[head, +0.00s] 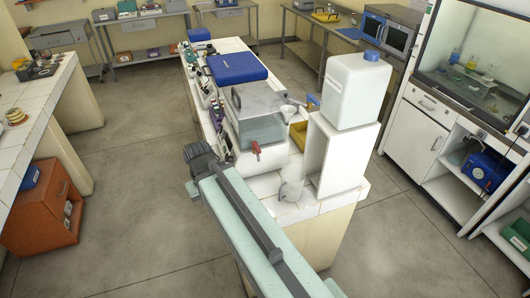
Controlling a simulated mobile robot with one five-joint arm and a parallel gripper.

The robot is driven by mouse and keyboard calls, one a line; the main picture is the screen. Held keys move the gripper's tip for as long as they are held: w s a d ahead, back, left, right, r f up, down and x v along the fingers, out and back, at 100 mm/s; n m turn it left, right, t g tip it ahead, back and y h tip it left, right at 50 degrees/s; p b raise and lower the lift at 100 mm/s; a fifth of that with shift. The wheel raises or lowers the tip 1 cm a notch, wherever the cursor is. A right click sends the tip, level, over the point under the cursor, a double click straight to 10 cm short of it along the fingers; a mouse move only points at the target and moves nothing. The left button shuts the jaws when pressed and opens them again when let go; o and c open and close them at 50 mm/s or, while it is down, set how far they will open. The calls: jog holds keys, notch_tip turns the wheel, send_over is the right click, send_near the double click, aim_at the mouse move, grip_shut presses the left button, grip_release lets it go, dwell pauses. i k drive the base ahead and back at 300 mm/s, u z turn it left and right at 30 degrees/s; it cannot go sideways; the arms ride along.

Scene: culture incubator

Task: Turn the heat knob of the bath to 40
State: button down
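The water bath (262,128) stands on the white-tiled bench. It is a clear-walled tank with a pale grey casing, and a red tap (256,148) sits low on its near side. Its control face seems to be on the left, seen too steeply to read a heat knob or its setting. My gripper (200,152) is the dark grey end of my pale green arm, just left of the bath, near the bench's left edge. Its fingers cannot be made out, so I cannot tell whether it is open or shut. No contact with the bath shows.
A white carboy (353,90) with a blue cap stands on a white open box (342,158) right of the bath. A clear beaker (291,189) is near the front. A blue-lidded unit (237,68) stands behind the bath. The floor (130,180) to the left is clear.

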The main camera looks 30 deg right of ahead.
aim_at(230, 159)
jog(key=u, duration=1.1)
jog(key=i, duration=1)
jog(key=z, duration=0.75)
